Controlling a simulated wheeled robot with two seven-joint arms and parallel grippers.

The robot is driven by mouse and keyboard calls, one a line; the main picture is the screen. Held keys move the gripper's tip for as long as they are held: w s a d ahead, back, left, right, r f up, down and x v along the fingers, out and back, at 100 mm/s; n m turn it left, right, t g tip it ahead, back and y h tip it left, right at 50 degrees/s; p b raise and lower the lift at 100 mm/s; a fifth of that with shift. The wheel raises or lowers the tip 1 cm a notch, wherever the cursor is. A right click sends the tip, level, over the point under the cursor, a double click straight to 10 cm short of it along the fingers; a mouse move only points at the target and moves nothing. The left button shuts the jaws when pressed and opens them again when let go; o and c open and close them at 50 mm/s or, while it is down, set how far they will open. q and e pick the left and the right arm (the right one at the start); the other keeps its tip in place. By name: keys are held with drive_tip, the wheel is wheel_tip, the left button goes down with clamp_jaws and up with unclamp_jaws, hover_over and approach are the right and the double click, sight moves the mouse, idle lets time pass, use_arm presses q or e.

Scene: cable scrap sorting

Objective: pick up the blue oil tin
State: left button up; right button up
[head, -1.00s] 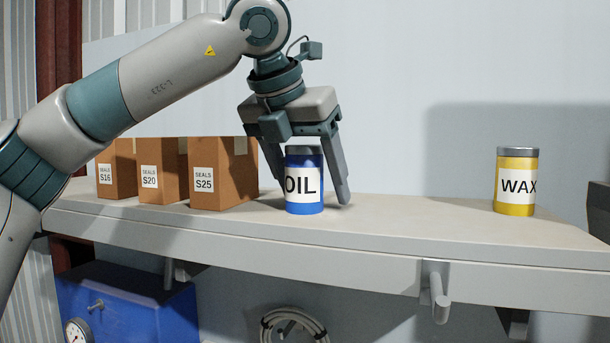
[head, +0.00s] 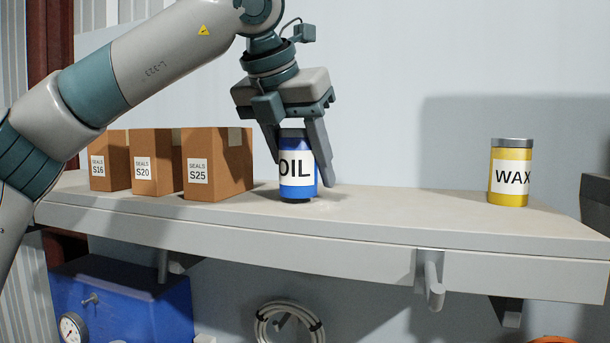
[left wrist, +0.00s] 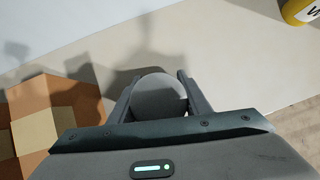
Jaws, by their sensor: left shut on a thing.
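The blue oil tin (head: 298,190), with a grey lid and a white OIL label, is upright at the middle of the shelf in the head view. My left gripper (head: 303,175) points down with one finger on each side of the tin and is shut on it. The tin looks slightly raised, with a dark shadow close under its base; the gap is very small. In the left wrist view the tin's round grey lid (left wrist: 158,97) sits between the fingers of my left gripper (left wrist: 160,90). My right gripper is not in view.
The shelf (head: 400,215) holds cardboard boxes S16 (head: 108,160), S20 (head: 152,165) and S25 (head: 215,165), left of the tin. A yellow wax tin (head: 510,172) stands far right, with bare shelf between. A blue box with a gauge (head: 120,300) and a coiled cable (head: 288,322) are below.

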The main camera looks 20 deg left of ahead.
use_arm(q)
drive_tip(key=shift+d+r, duration=0.1)
drive_tip(key=shift+r, duration=0.3)
wheel_tip(320, 180, up, 2)
drive_tip(key=shift+r+b, duration=0.1)
drive_tip(key=shift+b, duration=0.6)
drive_tip(key=s+d+r+b, duration=0.1)
drive_tip(key=s+d+r, duration=0.1)
drive_tip(key=d, duration=0.3)
drive_tip(key=s+d+r+b, duration=0.2)
drive_tip(key=s+d+r, duration=0.1)
drive_tip(key=d+r, duration=0.2)
drive_tip(key=shift+d, duration=0.3)
